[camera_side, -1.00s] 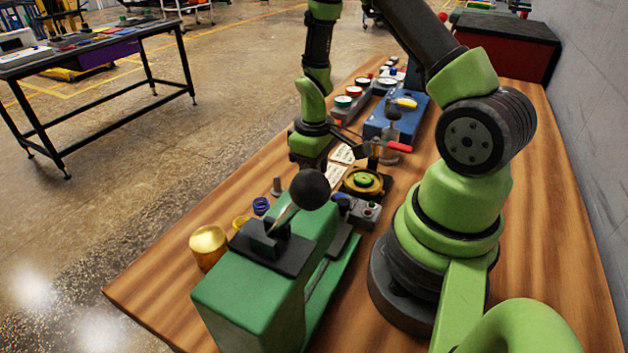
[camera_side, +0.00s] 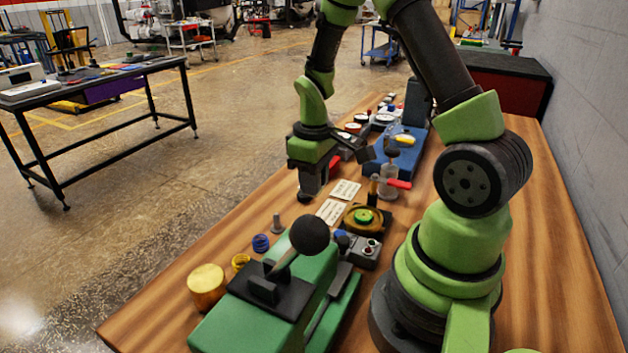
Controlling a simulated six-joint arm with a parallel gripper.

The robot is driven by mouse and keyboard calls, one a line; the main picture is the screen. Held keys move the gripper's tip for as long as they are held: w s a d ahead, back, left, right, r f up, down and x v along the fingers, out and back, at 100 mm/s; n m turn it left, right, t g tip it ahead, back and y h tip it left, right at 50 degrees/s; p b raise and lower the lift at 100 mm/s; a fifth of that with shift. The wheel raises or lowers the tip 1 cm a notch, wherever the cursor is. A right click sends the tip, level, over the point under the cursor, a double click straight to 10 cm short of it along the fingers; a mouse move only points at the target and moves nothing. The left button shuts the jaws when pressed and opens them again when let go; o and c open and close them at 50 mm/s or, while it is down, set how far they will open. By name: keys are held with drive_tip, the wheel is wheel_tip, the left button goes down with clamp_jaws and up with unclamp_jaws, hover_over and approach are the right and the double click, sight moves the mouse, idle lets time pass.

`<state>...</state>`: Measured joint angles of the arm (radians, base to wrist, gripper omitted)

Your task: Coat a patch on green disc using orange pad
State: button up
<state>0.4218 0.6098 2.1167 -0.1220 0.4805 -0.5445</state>
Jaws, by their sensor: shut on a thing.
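The green disc (camera_side: 363,216) lies flat in a round brass-coloured ring on a dark base, right of the centre of the bench. My gripper (camera_side: 306,190) points down, up and to the left of the disc and apart from it. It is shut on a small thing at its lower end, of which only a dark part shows. I cannot make out an orange pad in this view; the jaws' inner faces are hidden.
A green press with a black ball knob (camera_side: 309,235) stands in front. Two printed cards (camera_side: 338,201) lie beside the disc. A red-handled lever (camera_side: 398,183) stands behind it. A gold cylinder (camera_side: 207,287), yellow and blue rings and a bolt (camera_side: 277,224) sit at the left edge.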

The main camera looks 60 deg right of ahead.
sight(366, 212)
drive_tip(key=shift+s+d+m, duration=0.15)
drive_tip(key=shift+s+m, duration=0.15)
drive_tip(key=shift+m, duration=0.2)
drive_tip(key=s+d+r+m, duration=0.25)
drive_tip(key=s+m, duration=0.55)
drive_tip(key=m, duration=0.9)
drive_tip(key=shift+s+d+f, duration=0.1)
drive_tip(key=shift+f, duration=3.85)
drive_tip(key=shift+d+f, duration=0.15)
drive_tip(key=shift+d, duration=0.15)
drive_tip(key=shift+c, duration=0.2)
drive_tip(key=shift+d, duration=1.75)
clamp_jaws()
drive_tip(key=a, duration=0.4)
drive_tip(key=shift+f, duration=0.15)
wheel_tip(366, 212, up, 8)
